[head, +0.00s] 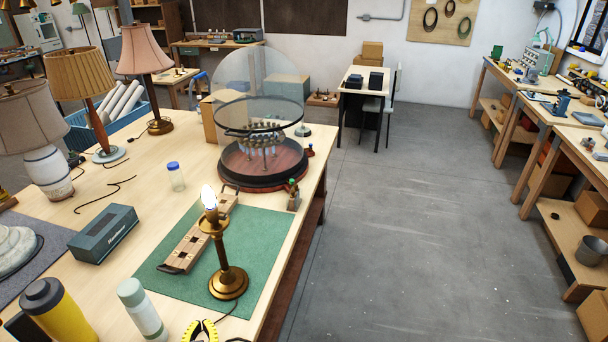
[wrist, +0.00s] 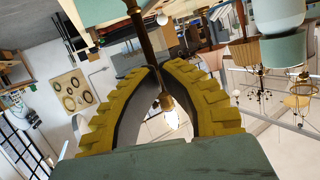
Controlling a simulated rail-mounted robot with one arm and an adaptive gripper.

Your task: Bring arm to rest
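My gripper (head: 201,325) shows at the bottom edge of the head view, in front of the brass lamp and just off the green mat's near edge. Its yellow, ribbed fingers (wrist: 160,67) have a narrow gap between their tips in the wrist view. Nothing appears held. The brass lamp (head: 220,252) stands upright on the mat with a bare, lit bulb (head: 209,196). In the wrist view its dark stem (wrist: 144,38) and bulb (wrist: 172,118) show through and past the gap, apart from the fingers. The rest of my arm is out of the head view.
The green mat (head: 258,235) also holds a wooden block strip (head: 190,247). A glass dome (head: 262,125) stands behind it. A yellow bottle (head: 62,314), a pale green bottle (head: 142,310) and a grey-green box (head: 104,234) stand left. Open floor (head: 420,210) lies right of the table.

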